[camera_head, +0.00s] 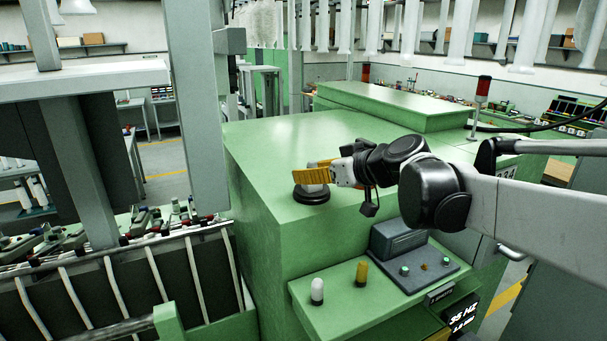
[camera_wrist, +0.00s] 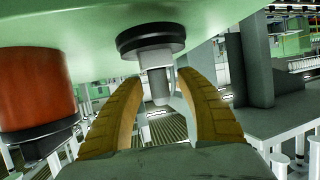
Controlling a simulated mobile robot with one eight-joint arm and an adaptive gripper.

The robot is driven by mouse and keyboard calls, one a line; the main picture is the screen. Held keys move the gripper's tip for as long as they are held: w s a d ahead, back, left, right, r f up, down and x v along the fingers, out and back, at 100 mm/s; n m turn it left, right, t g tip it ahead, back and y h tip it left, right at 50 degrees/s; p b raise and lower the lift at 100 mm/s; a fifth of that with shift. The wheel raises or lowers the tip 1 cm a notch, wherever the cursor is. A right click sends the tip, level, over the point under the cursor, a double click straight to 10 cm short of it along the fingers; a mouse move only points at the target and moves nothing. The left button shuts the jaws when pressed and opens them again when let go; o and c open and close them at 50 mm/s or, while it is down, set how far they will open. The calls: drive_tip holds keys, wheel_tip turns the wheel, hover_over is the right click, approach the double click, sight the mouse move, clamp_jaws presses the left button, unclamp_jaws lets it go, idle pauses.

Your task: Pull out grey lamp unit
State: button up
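The grey lamp unit has a black round base (camera_head: 311,195) and stands on top of the green machine (camera_head: 262,150). In the wrist view it appears upside down, as a grey cylinder (camera_wrist: 158,85) below a black disc. My gripper (camera_head: 318,172), with yellow finger pads, reaches in from the right at the lamp's height. In the wrist view its fingers are apart, one on each side of the grey cylinder, with gaps visible. In the head view the fingers hide most of the grey part.
A red lamp (camera_head: 483,88) stands on the machine's right rear. A white knob (camera_head: 317,291) and a yellow knob (camera_head: 361,273) rise from the front ledge beside a grey control box (camera_head: 398,240). An orange-red cylinder (camera_wrist: 36,88) fills the wrist view's left. The machine top is otherwise largely clear.

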clamp_jaws()
